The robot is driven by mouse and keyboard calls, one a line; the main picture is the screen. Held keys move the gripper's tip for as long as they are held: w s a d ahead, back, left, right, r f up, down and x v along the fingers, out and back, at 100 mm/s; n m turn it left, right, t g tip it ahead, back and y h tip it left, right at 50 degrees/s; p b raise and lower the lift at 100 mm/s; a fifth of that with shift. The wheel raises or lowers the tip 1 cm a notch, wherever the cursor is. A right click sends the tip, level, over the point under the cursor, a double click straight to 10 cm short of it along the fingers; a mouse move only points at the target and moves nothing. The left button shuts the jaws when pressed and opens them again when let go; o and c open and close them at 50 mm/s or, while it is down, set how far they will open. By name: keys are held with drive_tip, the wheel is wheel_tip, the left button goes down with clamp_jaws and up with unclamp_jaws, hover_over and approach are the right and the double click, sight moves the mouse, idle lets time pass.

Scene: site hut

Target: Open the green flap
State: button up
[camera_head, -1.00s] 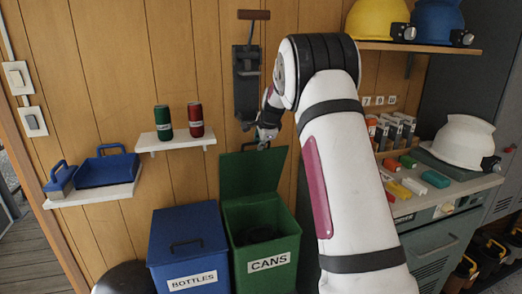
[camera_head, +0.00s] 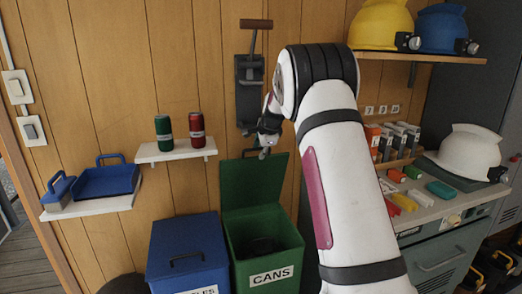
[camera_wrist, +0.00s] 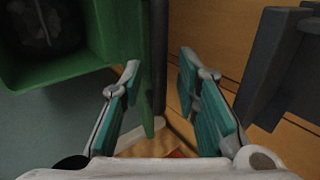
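The green flap (camera_head: 255,182) stands raised at the back of the green bin labelled CANS (camera_head: 268,275), so the bin's mouth is uncovered. My gripper (camera_head: 265,150) is at the flap's top edge, near its dark handle. In the wrist view my gripper (camera_wrist: 163,90) has its two teal-padded fingers spread wide apart. The flap (camera_wrist: 146,70) shows nearly edge-on between and beyond them, and the bin (camera_wrist: 65,73) with its dark inside is at upper left. I cannot tell whether a finger touches the flap.
A blue bin (camera_head: 187,245) stands left of the green one. A shelf (camera_head: 176,151) with a green can and a red can is on the wall at left. A dark wall-mounted device (camera_head: 249,95) is just behind my gripper. A cluttered counter (camera_head: 440,208) is at right.

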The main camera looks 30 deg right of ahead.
drive_tip(key=v, duration=1.2)
drive_tip(key=shift+a, duration=0.1)
drive_tip(key=shift+c, duration=0.3)
